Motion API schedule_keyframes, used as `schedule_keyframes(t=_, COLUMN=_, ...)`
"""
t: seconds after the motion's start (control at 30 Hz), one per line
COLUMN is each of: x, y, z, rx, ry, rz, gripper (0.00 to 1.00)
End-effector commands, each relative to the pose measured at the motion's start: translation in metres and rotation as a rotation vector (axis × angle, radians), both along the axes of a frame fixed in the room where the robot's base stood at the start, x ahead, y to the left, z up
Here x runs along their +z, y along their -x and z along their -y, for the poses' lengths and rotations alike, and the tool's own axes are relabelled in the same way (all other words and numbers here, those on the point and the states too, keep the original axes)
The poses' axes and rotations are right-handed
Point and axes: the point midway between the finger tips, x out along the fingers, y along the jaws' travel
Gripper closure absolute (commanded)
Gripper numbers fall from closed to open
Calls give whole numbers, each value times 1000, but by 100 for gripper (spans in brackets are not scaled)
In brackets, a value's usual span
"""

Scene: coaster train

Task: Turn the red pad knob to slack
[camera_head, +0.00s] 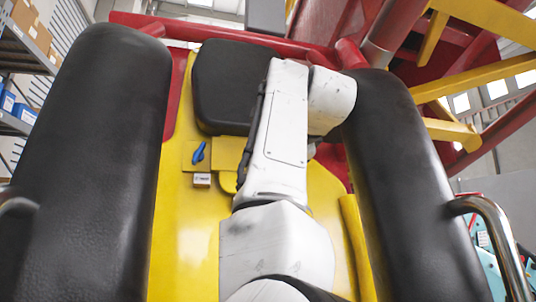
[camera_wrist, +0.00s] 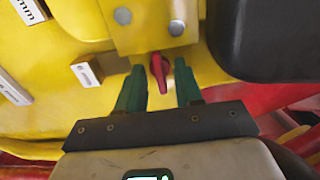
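The red knob (camera_wrist: 160,72) shows in the wrist view as a small lever under the lower edge of a yellow bolted plate (camera_wrist: 155,22). My gripper (camera_wrist: 159,83) has two green fingers, one on each side of the knob. The fingers are apart, with the knob between them and small gaps visible beside it. I cannot tell how deep the knob sits between the fingertips. In the head view my white arm hides the red knob and my gripper. A small white label (camera_wrist: 87,70) is left of the knob; its text is too small to read.
A blue knob (camera_head: 199,152) sits on the yellow panel left of my arm. Black padded bars stand left (camera_head: 95,160) and right (camera_head: 405,190). A black pad (camera_head: 228,85) is above the panel. In the wrist view a black pad (camera_wrist: 265,40) lies close on the right.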

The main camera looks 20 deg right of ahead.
Motion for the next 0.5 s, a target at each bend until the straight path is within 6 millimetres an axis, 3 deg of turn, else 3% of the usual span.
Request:
schedule_keyframes(t=0.3, x=-1, y=-2, z=0, rx=0, ry=0, rz=-1, gripper=66)
schedule_keyframes(t=0.5, x=-1, y=-2, z=0, rx=0, ry=0, rz=-1, gripper=85)
